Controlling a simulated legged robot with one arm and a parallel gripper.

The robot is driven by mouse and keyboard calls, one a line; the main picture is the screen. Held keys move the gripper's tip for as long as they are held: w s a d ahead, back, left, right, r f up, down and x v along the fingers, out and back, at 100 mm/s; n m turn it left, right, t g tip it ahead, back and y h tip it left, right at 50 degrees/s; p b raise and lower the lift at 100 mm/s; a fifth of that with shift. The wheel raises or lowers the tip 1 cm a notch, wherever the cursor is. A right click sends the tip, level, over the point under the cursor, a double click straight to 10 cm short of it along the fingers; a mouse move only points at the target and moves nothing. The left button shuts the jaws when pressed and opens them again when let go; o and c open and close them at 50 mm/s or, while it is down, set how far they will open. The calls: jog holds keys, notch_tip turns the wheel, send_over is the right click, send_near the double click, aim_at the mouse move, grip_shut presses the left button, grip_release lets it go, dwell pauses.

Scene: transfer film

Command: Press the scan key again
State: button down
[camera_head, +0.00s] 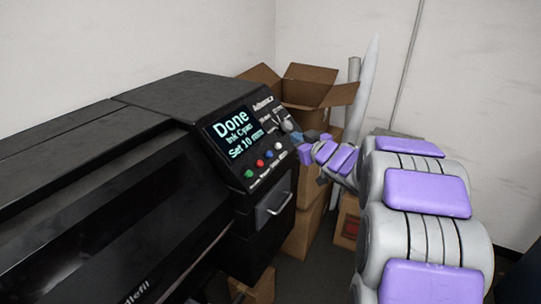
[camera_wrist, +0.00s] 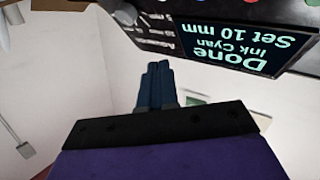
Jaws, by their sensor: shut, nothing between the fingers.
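The black printer's control panel (camera_head: 258,143) faces right in the head view. Its screen (camera_head: 234,134) reads "Done", "Ink Cyan", "Set 10 mm"; the screen also shows upside down in the wrist view (camera_wrist: 235,45). A row of small coloured keys (camera_head: 269,154) runs below the screen; their labels are too small to read, so I cannot tell which is the scan key. A grey knob (camera_head: 288,126) sits at the panel's upper right. My gripper (camera_wrist: 155,68) is shut and empty, just right of the panel in the head view. It looks apart from the keys.
Open cardboard boxes (camera_head: 303,86) stand behind the printer, with rolled tubes (camera_head: 368,75) beside them. A drawer with a handle (camera_head: 273,203) is below the panel. White walls close off the back and right.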

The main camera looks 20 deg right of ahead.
aim_at(269, 155)
jog(key=w+a+f+b, duration=0.4)
jog(key=f+b, duration=0.2)
jog(key=b, duration=0.1)
jog(key=shift+w+b, duration=0.4)
jog(key=shift+a+f, duration=0.1)
dwell(1.9)
jog(key=shift+w+a+f, duration=0.1)
jog(key=shift+w+f, duration=0.05)
jog(key=shift+w, duration=0.05)
jog(key=shift+w+a+f, duration=0.2)
jog(key=shift+a+f, duration=0.05)
jog(key=shift+f, duration=0.1)
dwell(0.9)
jog(key=shift+d+r, duration=0.1)
jog(key=shift+r, duration=0.05)
dwell(0.3)
jog(key=shift+s+d+r+p, duration=0.3)
jog(key=shift+s+r+p, duration=0.25)
jog(key=shift+p, duration=0.45)
jog(key=shift+w, duration=0.1)
